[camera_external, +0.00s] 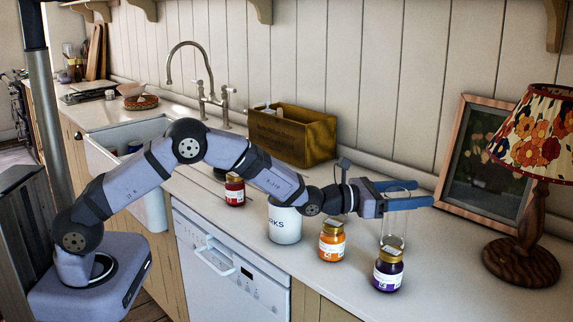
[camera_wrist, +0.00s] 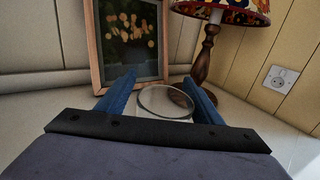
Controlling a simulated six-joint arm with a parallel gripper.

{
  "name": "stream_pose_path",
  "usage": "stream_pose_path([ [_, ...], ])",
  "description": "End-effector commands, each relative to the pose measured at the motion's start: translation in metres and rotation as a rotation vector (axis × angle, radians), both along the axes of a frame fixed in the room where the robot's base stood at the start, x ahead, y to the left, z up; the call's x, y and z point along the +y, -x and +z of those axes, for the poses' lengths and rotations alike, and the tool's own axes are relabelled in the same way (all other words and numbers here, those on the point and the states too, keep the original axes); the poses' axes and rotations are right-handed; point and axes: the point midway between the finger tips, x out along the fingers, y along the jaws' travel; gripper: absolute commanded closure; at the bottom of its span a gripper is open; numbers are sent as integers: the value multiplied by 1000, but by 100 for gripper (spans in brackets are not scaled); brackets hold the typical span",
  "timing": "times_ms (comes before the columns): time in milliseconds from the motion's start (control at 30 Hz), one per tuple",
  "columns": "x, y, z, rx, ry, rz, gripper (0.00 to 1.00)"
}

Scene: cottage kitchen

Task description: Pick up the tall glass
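The tall glass (camera_external: 394,225) is clear and stands upright on the counter. Its rim (camera_wrist: 165,101) shows as a thin ring between the fingers in the wrist view. My gripper (camera_external: 425,193) is level near the top of the glass, with its blue fingers either side of it. The fingers (camera_wrist: 160,76) are spread apart in the wrist view, and the rim seems to sit between them with slight gaps. The lower glass is hidden in the wrist view.
A purple jar (camera_external: 388,272) stands just in front of the glass, and an orange jar (camera_external: 332,243) to its left. A white canister (camera_external: 285,226) and red jar (camera_external: 235,190) stand farther left. A picture frame (camera_external: 484,165) and lamp (camera_external: 527,250) stand to the right.

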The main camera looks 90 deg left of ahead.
Motion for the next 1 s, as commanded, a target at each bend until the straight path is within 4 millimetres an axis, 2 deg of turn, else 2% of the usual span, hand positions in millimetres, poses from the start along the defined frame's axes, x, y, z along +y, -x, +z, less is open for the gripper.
stream_pose_path([
  [33, 0, 0, 0, -1, 0, 0, 53],
  [200, 0, 0, 0, -1, 0, 0, 94],
  [233, 0, 0, 2, -5, -1, 0, 97],
  [667, 0, 0, 7, -7, -1, -1, 98],
  [1000, -4, 3, 37, -7, -1, -2, 98],
])
